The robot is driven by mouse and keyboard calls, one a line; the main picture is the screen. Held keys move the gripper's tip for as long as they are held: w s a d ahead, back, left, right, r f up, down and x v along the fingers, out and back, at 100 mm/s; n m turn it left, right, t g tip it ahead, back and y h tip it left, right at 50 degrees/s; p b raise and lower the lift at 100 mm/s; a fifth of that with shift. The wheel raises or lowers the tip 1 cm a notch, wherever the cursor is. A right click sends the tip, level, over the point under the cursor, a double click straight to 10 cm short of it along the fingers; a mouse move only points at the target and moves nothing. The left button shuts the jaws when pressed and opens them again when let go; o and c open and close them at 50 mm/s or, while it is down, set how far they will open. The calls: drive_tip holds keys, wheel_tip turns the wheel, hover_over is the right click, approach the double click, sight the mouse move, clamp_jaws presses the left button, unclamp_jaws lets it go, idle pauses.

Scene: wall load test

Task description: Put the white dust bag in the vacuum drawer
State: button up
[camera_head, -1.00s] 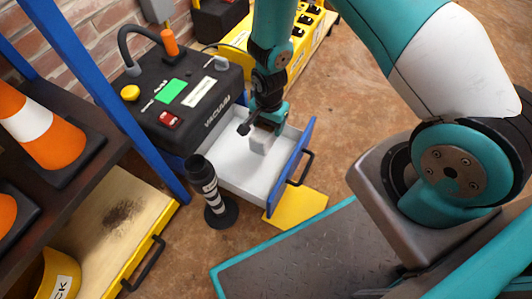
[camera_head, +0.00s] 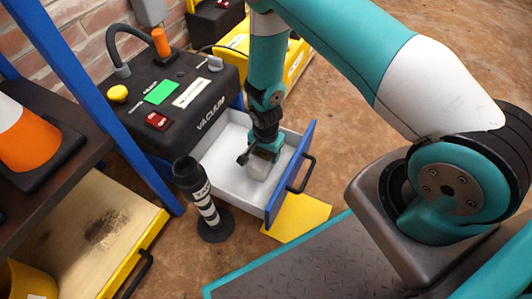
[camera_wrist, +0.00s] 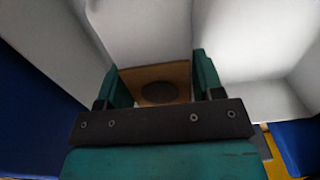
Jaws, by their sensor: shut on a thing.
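The white dust bag (camera_head: 258,169) is inside the open white vacuum drawer (camera_head: 226,178), towards its blue front panel (camera_head: 290,172). My gripper (camera_head: 264,152) points down into the drawer and is shut on the bag's upper end. In the wrist view, a tan collar with a dark round mark (camera_wrist: 158,92) sits between my gripper's fingers (camera_wrist: 163,78), with white surfaces around it. I cannot tell whether the bag's underside touches the drawer floor. The drawer projects from the black vacuum (camera_head: 175,105).
A black hose nozzle (camera_head: 205,200) stands upright just left of the drawer. A blue post (camera_head: 105,120) and a shelf with an orange cone (camera_head: 25,140) are at left. A yellow plate (camera_head: 300,218) lies on the floor before the drawer. Open floor (camera_head: 345,120) is at right.

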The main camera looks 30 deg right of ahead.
drive_tip(key=shift+f, duration=0.15)
drive_tip(key=o, duration=0.9)
drive_tip(key=shift+o, duration=0.2)
drive_tip(key=s+a+r+n+y+p, duration=0.1)
drive_tip(key=a+r+n+p, duration=0.25)
drive_tip(key=r, duration=1.35)
drive_tip(key=s+a+r+n+y+p, duration=0.2)
drive_tip(key=a+r+n+p, duration=0.15)
drive_tip(key=r, duration=1.45)
drive_tip(key=s+r+n+y, duration=0.1)
drive_tip(key=s+r+n, duration=1)
drive_tip(key=s+r, duration=0.4)
drive_tip(key=shift+s+a, duration=0.25)
drive_tip(key=shift+s, duration=0.25)
